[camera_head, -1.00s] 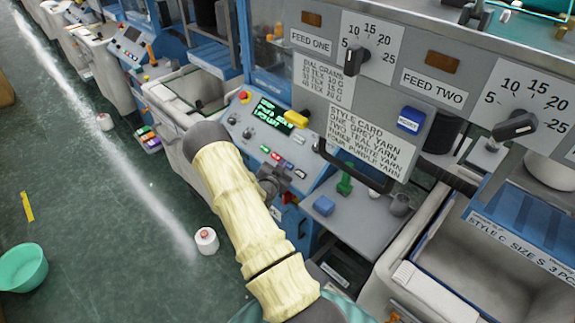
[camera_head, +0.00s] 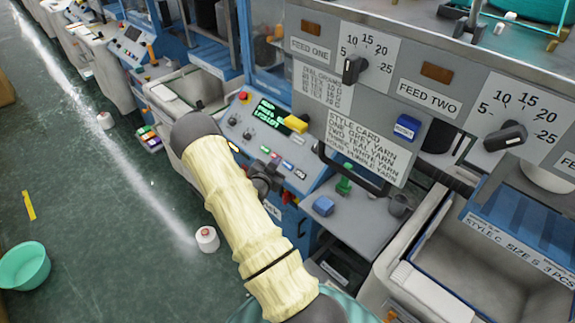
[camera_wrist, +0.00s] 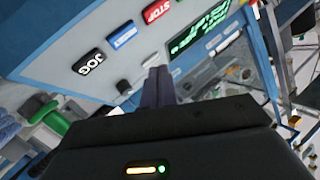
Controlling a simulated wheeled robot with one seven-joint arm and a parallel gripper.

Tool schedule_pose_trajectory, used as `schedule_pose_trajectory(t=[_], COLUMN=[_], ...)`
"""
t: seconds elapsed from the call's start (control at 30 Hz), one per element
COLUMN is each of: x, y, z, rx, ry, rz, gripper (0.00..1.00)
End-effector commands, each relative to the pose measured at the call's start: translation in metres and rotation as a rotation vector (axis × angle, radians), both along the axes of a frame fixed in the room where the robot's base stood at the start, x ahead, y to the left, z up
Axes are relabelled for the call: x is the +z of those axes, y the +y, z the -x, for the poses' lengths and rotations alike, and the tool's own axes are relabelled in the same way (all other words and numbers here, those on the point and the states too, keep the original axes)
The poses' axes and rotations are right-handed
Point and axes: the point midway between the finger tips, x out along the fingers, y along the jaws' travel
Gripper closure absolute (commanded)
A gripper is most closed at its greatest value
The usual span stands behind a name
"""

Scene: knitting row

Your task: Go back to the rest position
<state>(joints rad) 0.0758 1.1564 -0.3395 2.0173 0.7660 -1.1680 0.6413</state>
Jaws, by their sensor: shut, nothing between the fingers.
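My gripper (camera_head: 264,178) is in front of the sloped blue-grey control panel (camera_head: 240,125) of the knitting machine, partly hidden behind my pale-sleeved arm. In the wrist view its two dark fingers (camera_wrist: 158,82) are together with nothing between them. They point at the panel, near the black JOG (camera_wrist: 88,62), blue (camera_wrist: 121,34) and red STOP (camera_wrist: 157,11) buttons. I cannot tell the exact gap between the fingertips and the panel. The green-lit display (camera_wrist: 200,32) is to the right of the fingers.
A grey shelf (camera_head: 365,225) with a blue block (camera_head: 323,206), a green piece (camera_head: 344,186) and a grey cup (camera_head: 401,204) lies right of my gripper. A deep bin (camera_head: 410,275) stands at lower right. A white yarn cone (camera_head: 207,239) and green bowl (camera_head: 24,266) sit on open floor.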

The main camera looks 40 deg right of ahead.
Motion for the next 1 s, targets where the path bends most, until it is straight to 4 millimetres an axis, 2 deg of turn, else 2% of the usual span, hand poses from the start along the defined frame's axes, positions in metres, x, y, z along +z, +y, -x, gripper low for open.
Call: schedule_pose_trajectory(t=[0.77, 0.87, 1.0], x=[0.001, 0.005, 0.017], y=[0.002, 0.011, 0.040], z=[-0.001, -0.006, -0.015], rx=[0.005, 0.025, 0.095], ry=[0.006, 0.033, 0.114], rz=[-0.013, -0.055, -0.166], gripper=[1.00, 1.00, 1.00])
